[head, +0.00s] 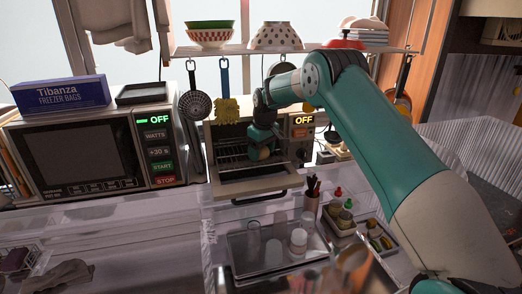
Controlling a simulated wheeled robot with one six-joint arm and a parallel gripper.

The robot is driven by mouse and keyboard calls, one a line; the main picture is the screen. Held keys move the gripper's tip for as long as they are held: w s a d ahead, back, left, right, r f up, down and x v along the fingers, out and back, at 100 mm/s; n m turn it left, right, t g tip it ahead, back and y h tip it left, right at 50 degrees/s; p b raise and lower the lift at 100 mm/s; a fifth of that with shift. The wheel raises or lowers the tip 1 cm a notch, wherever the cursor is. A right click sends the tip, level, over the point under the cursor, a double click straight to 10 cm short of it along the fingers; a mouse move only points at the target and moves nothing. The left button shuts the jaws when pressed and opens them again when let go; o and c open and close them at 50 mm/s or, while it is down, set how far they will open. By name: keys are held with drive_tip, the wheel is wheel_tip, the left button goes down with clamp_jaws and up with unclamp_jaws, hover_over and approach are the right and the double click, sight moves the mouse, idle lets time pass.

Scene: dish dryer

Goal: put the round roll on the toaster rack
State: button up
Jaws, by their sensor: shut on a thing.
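The toaster oven (214,150) stands right of the microwave, with its door (240,187) folded down open. The dark wire rack (235,157) shows inside. My gripper (263,147) points down at the oven's opening and is shut on the round roll (263,154), a small brownish shape partly covered by the gripper. The roll appears in front of or just inside the opening. I cannot tell whether it touches the rack. My gripper hides part of the oven's right interior.
A microwave (75,155) stands at the left. A skimmer (194,104) and a yellow brush (227,108) hang close by the oven's top. A shelf with bowls (275,37) runs above. Bottles and a tray (275,250) stand below the door.

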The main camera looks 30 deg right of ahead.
drive_tip(key=o, duration=0.9)
drive_tip(key=r+b, duration=0.1)
drive_tip(key=r, duration=0.4)
drive_tip(key=s+r+b, duration=0.1)
drive_tip(key=r, duration=0.1)
drive_tip(key=shift+d+r+b, duration=0.1)
drive_tip(key=shift+r+b, duration=0.2)
drive_tip(key=shift+r, duration=0.1)
drive_tip(key=s+a+r+n, duration=0.1)
drive_tip(key=s+a+r, duration=0.2)
drive_tip(key=s+a, duration=0.55)
drive_tip(key=s+a+y, duration=0.1)
drive_tip(key=s+a, duration=0.3)
drive_tip(key=s, duration=0.7)
drive_tip(key=s+a+n+g+y, duration=0.1)
drive_tip(key=s+a, duration=0.3)
drive_tip(key=s, duration=0.8)
drive_tip(key=s+a+r+n+y, duration=0.1)
drive_tip(key=s+a, duration=0.3)
drive_tip(key=s, duration=0.8)
drive_tip(key=shift+y, duration=0.4)
